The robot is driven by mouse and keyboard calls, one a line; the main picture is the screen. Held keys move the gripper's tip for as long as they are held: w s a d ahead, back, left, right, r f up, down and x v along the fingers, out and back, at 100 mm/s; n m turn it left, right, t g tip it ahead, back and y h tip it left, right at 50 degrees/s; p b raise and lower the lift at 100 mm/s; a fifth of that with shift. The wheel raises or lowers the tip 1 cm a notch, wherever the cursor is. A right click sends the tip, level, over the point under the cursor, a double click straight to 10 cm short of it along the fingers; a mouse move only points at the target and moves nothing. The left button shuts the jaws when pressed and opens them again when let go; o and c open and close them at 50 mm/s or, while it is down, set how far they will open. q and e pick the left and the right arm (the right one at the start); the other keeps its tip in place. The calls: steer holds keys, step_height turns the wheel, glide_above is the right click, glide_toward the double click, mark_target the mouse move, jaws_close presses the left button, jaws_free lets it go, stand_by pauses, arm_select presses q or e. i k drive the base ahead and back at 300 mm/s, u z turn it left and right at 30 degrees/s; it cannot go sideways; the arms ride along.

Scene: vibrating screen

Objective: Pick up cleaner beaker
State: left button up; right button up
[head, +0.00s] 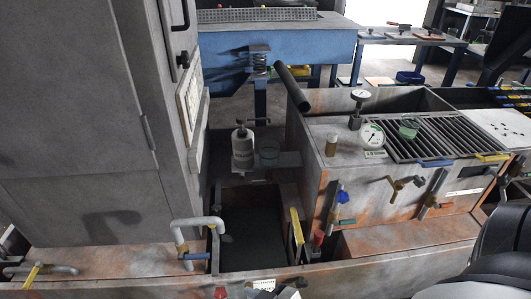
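On a small grey shelf in the middle stands a light grey container (242,149) with a narrower top, upright. A second small green cup (408,129) rests on the slatted grille of the machine at the right. I cannot tell from their looks alone which of these is the cleaner beaker. Neither gripper can be made out in the head view. A dark rounded shape at the lower right edge may be part of my own right arm.
A tall grey cabinet (75,120) fills the left. A dark open pit (250,240) lies below the shelf. The machine's slatted grille (455,136) and valves (396,189) are at the right. A bent grey pipe (190,224) rises in front. A blue bench (225,55) stands behind.

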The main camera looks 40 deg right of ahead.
mark_target(410, 124)
steer(key=u, duration=0.05)
steer(key=k, duration=0.5)
steer(key=z, duration=0.8)
steer(key=i, duration=0.25)
steer(key=z, duration=3.1)
steer(key=i, duration=1.9)
steer(key=u, duration=0.65)
